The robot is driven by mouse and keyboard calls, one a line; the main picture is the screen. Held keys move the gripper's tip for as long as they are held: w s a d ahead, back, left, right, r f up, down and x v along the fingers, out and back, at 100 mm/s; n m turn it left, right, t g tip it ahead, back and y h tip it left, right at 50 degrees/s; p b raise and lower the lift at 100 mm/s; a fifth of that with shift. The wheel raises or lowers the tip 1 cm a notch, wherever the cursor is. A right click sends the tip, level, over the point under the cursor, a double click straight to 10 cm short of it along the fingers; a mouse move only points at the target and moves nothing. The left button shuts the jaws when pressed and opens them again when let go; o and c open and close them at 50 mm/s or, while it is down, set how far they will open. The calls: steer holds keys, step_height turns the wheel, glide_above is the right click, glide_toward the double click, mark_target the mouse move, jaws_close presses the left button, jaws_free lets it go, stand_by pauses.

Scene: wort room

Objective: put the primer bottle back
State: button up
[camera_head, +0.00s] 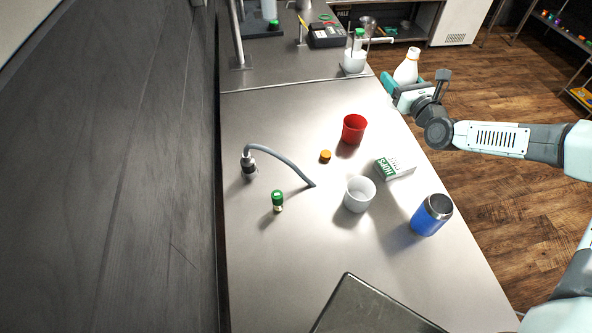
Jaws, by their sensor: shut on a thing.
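A white bottle (407,66) with a pale top is held upright, leaning slightly, in my gripper (402,80). I take it to be the primer bottle, though no label can be read. My gripper has teal fingers and is shut on the bottle's lower part. It is at the right edge of the steel bench (300,112), near the seam between the two bench sections. The bottle appears raised above the bench edge, with the wooden floor behind it. The bottle's base is partly hidden by the fingers.
A green-topped dispenser bottle (355,57) stands close by on the left. Nearer are a red cup (354,129), orange cap (325,156), hops box (394,168), white cup (359,194), blue tumbler (431,216), small green-capped vial (278,200) and hose fitting (249,167).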

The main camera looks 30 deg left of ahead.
mark_target(396, 74)
steer(key=shift+r, duration=0.95)
steer(key=shift+s+a+r, duration=0.2)
steer(key=shift+a+r, duration=0.05)
steer(key=shift+s+a, duration=0.55)
steer(key=shift+a, duration=0.05)
steer(key=s+a+n+g+y, duration=0.1)
steer(key=s+a, duration=0.6)
steer(key=s, duration=0.6)
steer(key=s+a+n+g+y, duration=0.1)
steer(key=s+a+g, duration=0.1)
steer(key=s+a, duration=0.8)
steer(key=s+d+f, duration=0.1)
steer(key=f, duration=0.4)
steer(key=s+d+f, duration=0.1)
steer(key=f, duration=0.4)
steer(key=s+d+f, duration=0.1)
steer(key=f, duration=0.4)
steer(key=shift+f, duration=0.1)
steer(key=shift+d, duration=0.1)
